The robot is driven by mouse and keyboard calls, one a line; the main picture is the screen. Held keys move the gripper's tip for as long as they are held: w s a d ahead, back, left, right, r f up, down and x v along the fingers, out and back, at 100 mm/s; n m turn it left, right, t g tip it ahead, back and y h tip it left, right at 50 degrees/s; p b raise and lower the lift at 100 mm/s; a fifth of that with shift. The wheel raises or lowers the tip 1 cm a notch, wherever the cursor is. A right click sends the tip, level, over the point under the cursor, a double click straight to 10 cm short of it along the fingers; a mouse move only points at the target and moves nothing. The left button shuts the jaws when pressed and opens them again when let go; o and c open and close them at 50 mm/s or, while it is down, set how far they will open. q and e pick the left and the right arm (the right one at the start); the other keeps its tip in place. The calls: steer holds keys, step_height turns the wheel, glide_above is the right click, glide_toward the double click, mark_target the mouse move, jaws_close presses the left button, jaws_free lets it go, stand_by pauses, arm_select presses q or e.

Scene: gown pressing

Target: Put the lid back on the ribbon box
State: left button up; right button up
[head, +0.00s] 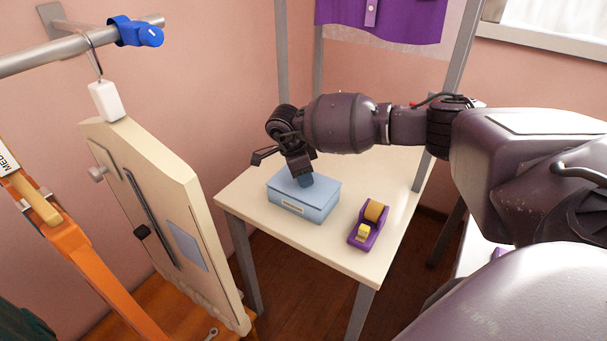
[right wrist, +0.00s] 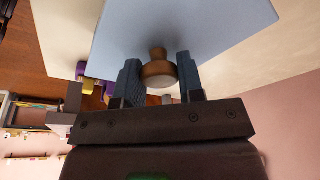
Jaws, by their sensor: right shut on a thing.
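The ribbon box (head: 313,213) is light blue with a small label on its front and stands on the white table. Its light blue lid (head: 326,190) lies over the box top, flush or nearly so; I cannot tell whether a small gap is left. My right gripper (head: 305,181) points down at the lid from above. In the right wrist view, the fingers of my right gripper (right wrist: 158,76) are on either side of the brown knob (right wrist: 158,70) of the lid (right wrist: 205,25), shut on it. The knob is hidden in the head view. My left gripper is not in view.
A purple tape dispenser (head: 368,225) stands on the white table (head: 335,250), right of the box. A cream board (head: 160,210) stands at the left, below a metal rail (head: 85,48) with a blue clamp. Purple cloth (head: 385,20) hangs behind.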

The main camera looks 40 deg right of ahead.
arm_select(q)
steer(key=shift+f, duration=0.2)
arm_select(e)
steer(key=shift+f, duration=0.25)
stand_by(0.3)
steer(key=o, duration=1.5)
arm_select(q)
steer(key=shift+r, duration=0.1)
arm_select(e)
steer(key=shift+r, duration=0.15)
steer(key=shift+r+p, duration=1.45)
steer(key=shift+r, duration=1.95)
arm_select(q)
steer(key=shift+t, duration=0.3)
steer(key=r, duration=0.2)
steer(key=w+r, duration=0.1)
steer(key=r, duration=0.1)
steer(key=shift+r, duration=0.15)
arm_select(e)
jaws_close()
